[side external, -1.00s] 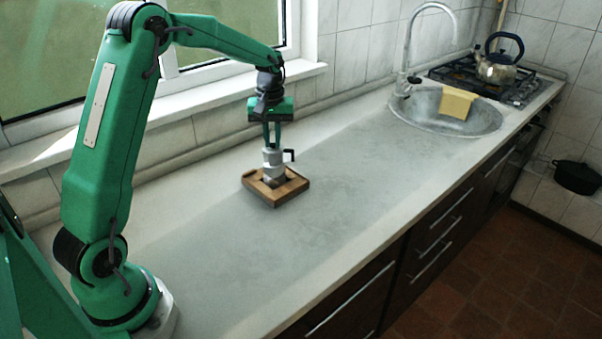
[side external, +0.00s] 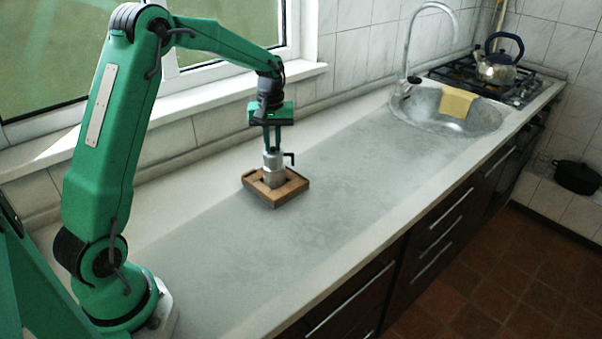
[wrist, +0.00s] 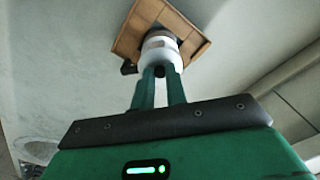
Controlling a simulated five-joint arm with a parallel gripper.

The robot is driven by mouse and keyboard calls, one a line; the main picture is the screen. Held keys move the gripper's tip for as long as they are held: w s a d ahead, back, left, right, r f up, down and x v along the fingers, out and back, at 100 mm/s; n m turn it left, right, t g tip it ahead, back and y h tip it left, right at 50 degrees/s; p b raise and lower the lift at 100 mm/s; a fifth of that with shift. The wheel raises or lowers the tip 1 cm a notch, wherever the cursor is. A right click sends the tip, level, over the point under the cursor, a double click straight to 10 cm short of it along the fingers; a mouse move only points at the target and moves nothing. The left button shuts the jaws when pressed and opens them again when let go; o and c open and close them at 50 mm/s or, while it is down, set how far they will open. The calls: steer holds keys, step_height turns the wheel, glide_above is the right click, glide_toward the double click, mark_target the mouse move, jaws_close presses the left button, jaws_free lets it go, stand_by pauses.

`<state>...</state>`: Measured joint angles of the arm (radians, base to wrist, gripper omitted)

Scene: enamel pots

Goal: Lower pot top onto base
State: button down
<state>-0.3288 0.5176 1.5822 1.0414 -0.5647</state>
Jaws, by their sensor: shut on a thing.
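My gripper (side external: 272,149) points down and is shut on the top of the silvery pot top (side external: 271,160), which has a black handle sticking out to the right. The pot top is upright, directly over the grey pot base (side external: 274,178). I cannot make out a gap between the two, nor tell whether the top is fully seated. The base stands in the opening of a square wooden holder (side external: 293,190). In the wrist view, the fingers (wrist: 160,73) grip the pale pot top (wrist: 160,42), which hides the base.
The wooden holder lies on the long grey counter (side external: 330,210), which is clear around it. Farther right are a sink (side external: 420,119) with a tall tap, a yellow cloth (side external: 457,102) and a kettle (side external: 497,69) on the stove. The window wall runs behind.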

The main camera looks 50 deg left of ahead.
steer(key=c, duration=1.3)
jaws_free()
steer(key=shift+c, duration=0.2)
steer(key=shift+r, duration=3.85)
steer(key=s+d+r+m+t, duration=0.2)
steer(key=s+d+r+m, duration=0.15)
steer(key=s+d, duration=0.2)
steer(key=s+d+r+m+t, duration=0.1)
steer(key=s+d+r+m, duration=0.1)
steer(key=s+d+r, duration=0.4)
steer(key=s+d+f+m+t, duration=0.1)
steer(key=s+d+f+m, duration=0.1)
steer(key=s, duration=0.4)
steer(key=s+d+f+m+t, duration=0.1)
steer(key=s+d+f+m, duration=0.1)
steer(key=s, duration=0.5)
steer(key=shift+s+d+f+m+t, duration=0.3)
steer(key=shift+d+f+m, duration=0.05)
